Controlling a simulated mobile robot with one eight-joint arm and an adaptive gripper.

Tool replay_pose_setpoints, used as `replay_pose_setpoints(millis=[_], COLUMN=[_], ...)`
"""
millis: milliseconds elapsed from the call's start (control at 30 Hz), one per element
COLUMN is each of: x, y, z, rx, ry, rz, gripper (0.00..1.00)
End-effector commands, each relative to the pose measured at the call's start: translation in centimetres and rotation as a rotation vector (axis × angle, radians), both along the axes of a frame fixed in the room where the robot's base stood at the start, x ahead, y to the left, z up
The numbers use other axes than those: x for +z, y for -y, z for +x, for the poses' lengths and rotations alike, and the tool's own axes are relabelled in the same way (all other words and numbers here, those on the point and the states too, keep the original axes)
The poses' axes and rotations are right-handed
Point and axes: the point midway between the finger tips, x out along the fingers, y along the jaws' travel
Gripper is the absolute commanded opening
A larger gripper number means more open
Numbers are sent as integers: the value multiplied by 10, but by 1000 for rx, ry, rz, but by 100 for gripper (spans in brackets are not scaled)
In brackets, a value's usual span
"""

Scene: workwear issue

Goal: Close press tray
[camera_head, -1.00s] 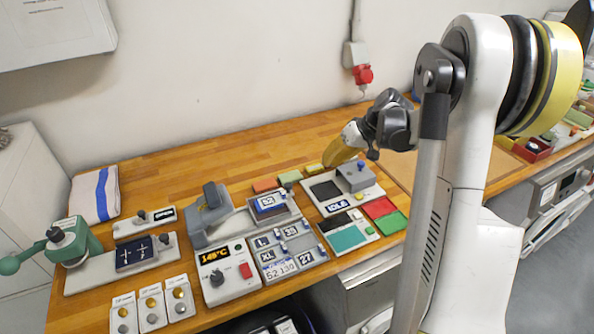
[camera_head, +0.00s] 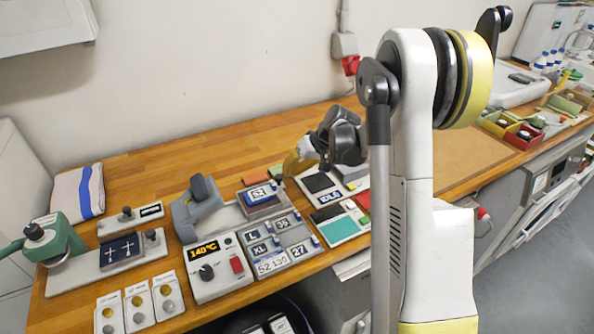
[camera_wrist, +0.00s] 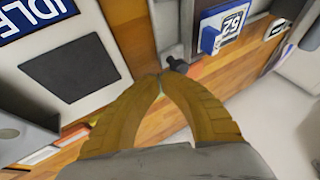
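The grey press (camera_head: 190,222) stands on the bench with its dark lever raised. Its tray (camera_head: 266,208) is slid out to the right and carries a blue-and-white patch marked 52 (camera_head: 260,193). The patch also shows at the top of the wrist view (camera_wrist: 228,28). My gripper (camera_head: 291,170) points down just right of the tray. In the wrist view, my yellow fingertips (camera_wrist: 160,77) are together with nothing seen between them. A dark knob (camera_wrist: 176,65) on the tray side is close beside the tips; I cannot tell whether they touch.
A controller with a 140°C display (camera_head: 211,268) and a size-label panel (camera_head: 281,250) stand in front. The IDLE unit (camera_head: 335,192) is close right of my gripper. A green-handled device (camera_head: 62,238) and folded cloth (camera_head: 76,194) are at left. Bench behind is clear.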

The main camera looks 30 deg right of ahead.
Motion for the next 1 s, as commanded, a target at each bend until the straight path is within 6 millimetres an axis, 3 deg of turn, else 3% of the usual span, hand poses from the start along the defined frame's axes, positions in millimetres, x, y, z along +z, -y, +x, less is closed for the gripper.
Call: replay_pose_setpoints(millis=[367,467,700,800,1000], x=[0,0,0,0,0], y=[-6,-25,-95,-116,-134], z=[0,1,0,0,1], rx=[2,4,7,4,0], ry=[0,1,1,0,0], rz=[0,1,-1,0,0], gripper=[0,0,0,0,0])
